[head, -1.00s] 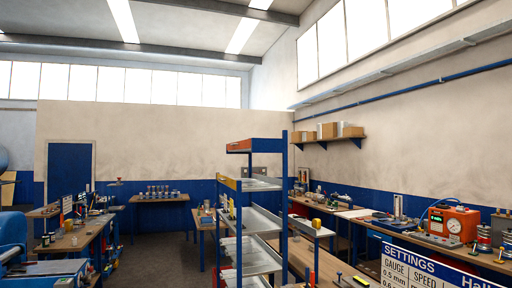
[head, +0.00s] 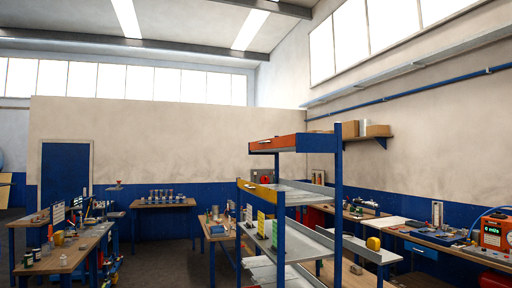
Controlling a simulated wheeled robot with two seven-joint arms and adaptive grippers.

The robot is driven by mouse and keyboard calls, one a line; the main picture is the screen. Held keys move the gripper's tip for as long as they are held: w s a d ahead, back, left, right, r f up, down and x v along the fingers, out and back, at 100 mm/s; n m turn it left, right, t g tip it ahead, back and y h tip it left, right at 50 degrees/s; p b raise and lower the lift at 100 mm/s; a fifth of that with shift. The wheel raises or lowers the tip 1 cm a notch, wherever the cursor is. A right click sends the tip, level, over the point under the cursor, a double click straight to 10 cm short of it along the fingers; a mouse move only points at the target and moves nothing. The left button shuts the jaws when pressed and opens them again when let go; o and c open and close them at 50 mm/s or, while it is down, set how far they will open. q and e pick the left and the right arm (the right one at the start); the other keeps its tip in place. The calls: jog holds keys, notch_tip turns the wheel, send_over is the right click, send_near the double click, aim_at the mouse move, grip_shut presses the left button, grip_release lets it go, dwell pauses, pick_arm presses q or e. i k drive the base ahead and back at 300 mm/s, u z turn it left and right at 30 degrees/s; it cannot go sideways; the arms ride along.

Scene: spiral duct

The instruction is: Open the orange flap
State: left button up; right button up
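An orange panel (head: 274,144) forms the front edge of the top tier of a blue-framed shelf rack (head: 338,215), right of the middle in the head view. I cannot tell whether this panel is the orange flap or whether it is hinged. A yellow-orange panel (head: 257,194) sits lower on the same rack at its left corner. Neither of my grippers is in view.
Workbenches with small items stand at left (head: 65,255), at the back wall (head: 163,205) and along the right wall (head: 430,238). An orange instrument (head: 496,233) sits at the right edge. Dark floor (head: 185,262) shows clear left of the rack.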

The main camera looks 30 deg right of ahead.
aim_at(289, 140)
jog(key=i, duration=1.45)
jog(key=z, duration=1.3)
